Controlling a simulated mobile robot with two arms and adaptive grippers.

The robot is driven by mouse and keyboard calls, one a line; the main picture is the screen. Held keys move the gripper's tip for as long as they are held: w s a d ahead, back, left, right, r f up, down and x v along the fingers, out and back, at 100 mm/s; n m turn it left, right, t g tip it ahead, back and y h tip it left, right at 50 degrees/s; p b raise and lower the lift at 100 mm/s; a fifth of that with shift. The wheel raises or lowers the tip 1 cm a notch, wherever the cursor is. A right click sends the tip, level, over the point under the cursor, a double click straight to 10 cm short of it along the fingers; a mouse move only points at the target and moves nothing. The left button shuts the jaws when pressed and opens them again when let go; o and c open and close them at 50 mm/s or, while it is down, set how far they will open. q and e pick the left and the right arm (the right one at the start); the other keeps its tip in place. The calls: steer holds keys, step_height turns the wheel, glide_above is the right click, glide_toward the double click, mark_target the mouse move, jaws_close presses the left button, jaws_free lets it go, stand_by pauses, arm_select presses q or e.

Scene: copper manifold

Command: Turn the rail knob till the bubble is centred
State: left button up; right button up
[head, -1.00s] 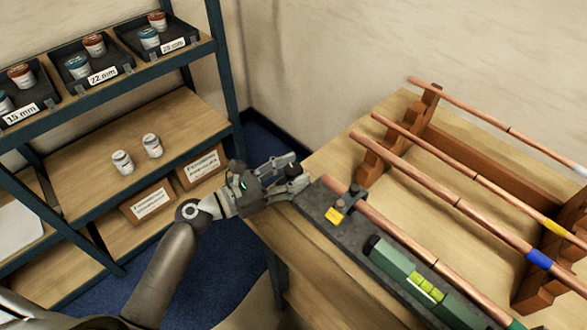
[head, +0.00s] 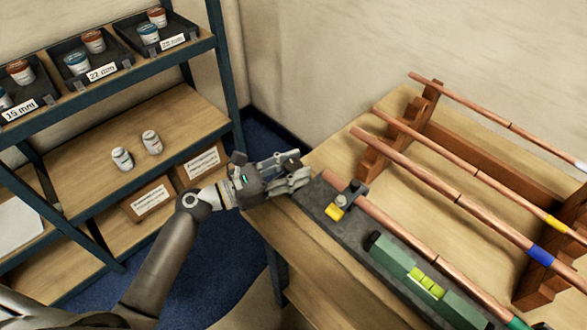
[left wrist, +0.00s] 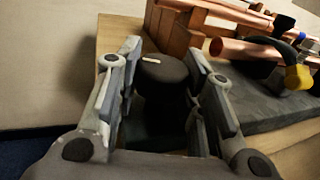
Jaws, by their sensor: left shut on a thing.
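The rail knob (left wrist: 163,72), dark and round with a short pale mark on top, sits between the fingers of my left gripper (left wrist: 165,60) in the left wrist view. My left gripper (head: 297,168) is shut on it at the far left end of the dark grey rail (head: 350,240). In the head view the fingers hide the knob. The green level (head: 403,262) lies along the rail, with its yellow-green vial (head: 426,285) facing up. The bubble's exact position in the vial is too small to tell. My right gripper is not in view.
A copper pipe (head: 385,217) runs along the rail past a clamp with a yellow part (head: 334,212). More copper pipes rest on a wooden rack (head: 372,160) on the bench behind. A shelf (head: 90,150) with trays, jars and boxes stands at the left.

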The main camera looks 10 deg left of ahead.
arm_select(q)
steer(key=m+g+h+b, duration=0.1)
steer(key=m+g, duration=0.1)
steer(key=g, duration=0.1)
steer(key=m+g+h+b, duration=0.2)
steer(key=m+g, duration=0.1)
steer(key=shift+w+f+g, duration=0.1)
steer(key=shift+w+g, duration=0.05)
steer(key=shift+g, duration=0.15)
steer(key=m+g+b, duration=0.2)
steer(key=m+g, duration=0.1)
steer(key=g, duration=0.2)
steer(key=shift+h, duration=0.4)
steer(key=shift+m+g+y+b, duration=0.4)
steer(key=shift+m+g+b, duration=0.55)
steer(key=shift+m+g, duration=0.95)
steer(key=shift+n+g, duration=0.3)
steer(key=shift+g, duration=0.3)
steer(key=o, duration=0.8)
steer(key=shift+a, duration=0.1)
steer(key=shift+v, duration=5.85)
